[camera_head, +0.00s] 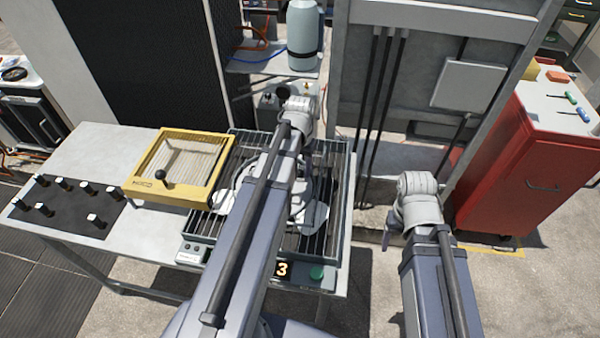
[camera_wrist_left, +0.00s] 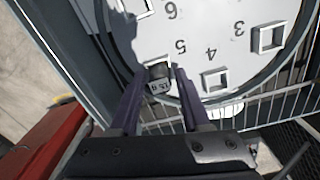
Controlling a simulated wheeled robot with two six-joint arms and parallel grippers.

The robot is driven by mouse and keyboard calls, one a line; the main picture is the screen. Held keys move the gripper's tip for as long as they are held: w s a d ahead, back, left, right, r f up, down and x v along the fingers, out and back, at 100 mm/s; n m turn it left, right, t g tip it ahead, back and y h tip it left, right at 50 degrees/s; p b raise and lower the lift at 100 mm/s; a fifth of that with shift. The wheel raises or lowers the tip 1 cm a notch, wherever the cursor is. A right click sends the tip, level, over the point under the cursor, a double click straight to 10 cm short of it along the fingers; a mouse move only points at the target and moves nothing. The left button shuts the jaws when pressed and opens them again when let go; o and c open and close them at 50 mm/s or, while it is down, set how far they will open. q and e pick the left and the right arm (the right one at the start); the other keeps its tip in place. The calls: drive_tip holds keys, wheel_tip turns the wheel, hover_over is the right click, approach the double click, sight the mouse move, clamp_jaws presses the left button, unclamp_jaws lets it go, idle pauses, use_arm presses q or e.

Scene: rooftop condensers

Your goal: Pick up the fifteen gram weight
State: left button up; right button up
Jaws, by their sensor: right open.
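The fifteen gram weight (camera_wrist_left: 159,87) shows in the left wrist view as a small grey piece with a dark upper part and a "15" marking. It is at the edge of the round white numbered plate (camera_wrist_left: 205,50), near the number 5. My left gripper (camera_wrist_left: 162,72) has one finger on each side of the weight, close to it. I cannot tell whether the fingers touch it. In the head view the plate (camera_head: 314,218) is largely covered by my left arm, which hides the weight. My right gripper (camera_head: 392,228) is only partly visible, right of the bench, away from the weight.
The plate lies on a slatted rack (camera_head: 325,180) on the grey bench (camera_head: 75,150). A yellow-framed box (camera_head: 185,160) and a black mat (camera_head: 70,205) with several knobs are to its left. A red cabinet (camera_head: 525,165) stands at the right.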

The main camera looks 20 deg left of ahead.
sight(300, 167)
use_arm(q)
clamp_jaws()
drive_tip(key=shift+r, duration=0.15)
idle(0.4)
wheel_tip(300, 167, up, 10)
drive_tip(key=p, duration=1)
